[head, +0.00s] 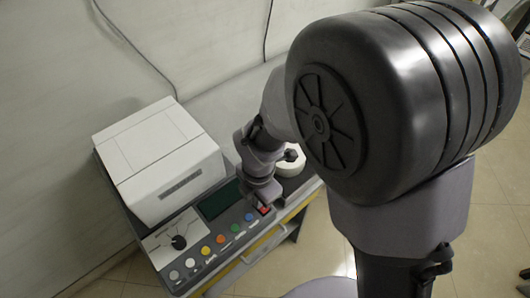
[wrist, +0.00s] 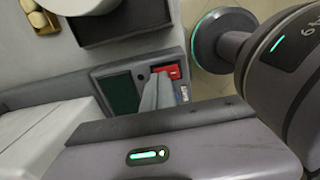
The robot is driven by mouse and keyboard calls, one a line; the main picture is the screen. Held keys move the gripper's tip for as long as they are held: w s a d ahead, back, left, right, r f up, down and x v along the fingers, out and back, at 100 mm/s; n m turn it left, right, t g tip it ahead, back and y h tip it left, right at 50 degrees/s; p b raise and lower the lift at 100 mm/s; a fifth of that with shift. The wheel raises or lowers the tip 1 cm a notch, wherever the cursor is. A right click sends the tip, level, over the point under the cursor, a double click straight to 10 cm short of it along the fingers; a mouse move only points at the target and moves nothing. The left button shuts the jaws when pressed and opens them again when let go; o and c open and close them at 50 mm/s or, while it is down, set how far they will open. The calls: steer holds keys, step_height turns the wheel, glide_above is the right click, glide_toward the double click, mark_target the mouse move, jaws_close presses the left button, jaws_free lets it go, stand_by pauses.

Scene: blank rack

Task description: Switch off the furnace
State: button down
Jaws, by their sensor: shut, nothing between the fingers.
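The furnace is a white box (head: 160,155) on a grey base with a sloped control panel (head: 205,262). The panel carries a dark display (head: 220,200), a row of coloured buttons and a red switch (head: 264,210) at its right end. The red switch also shows in the wrist view (wrist: 173,72), beside the dark display (wrist: 119,93). My gripper (head: 262,198) is shut and empty, pointing down at the red switch. In the wrist view its fingertips (wrist: 160,82) overlap the switch's lower edge; I cannot tell whether they touch it. The switch's position is unclear.
A white round piece with a black knob (head: 291,159) sits right of the furnace, behind my gripper. Tiled floor (head: 320,235) lies open in front.

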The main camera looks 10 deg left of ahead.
steer(key=shift+s+f, duration=0.1)
steer(key=shift+f, duration=0.35)
steer(key=shift+s+d+f, duration=0.1)
steer(key=shift+s+d, duration=0.4)
step_height(320, 180, up, 15)
steer(key=w+a+p, duration=0.1)
steer(key=p, duration=0.6)
steer(key=shift+p, duration=0.35)
steer(key=shift+w, duration=0.1)
steer(key=shift+t+y, duration=0.3)
steer(key=f+b, duration=0.3)
steer(key=f, duration=0.1)
steer(key=f+b, duration=0.3)
steer(key=f, duration=0.2)
steer(key=f+b, duration=0.3)
steer(key=f, duration=0.1)
steer(key=shift+w+d+f, duration=0.1)
steer(key=shift+d+f, duration=0.25)
steer(key=shift+f, duration=0.1)
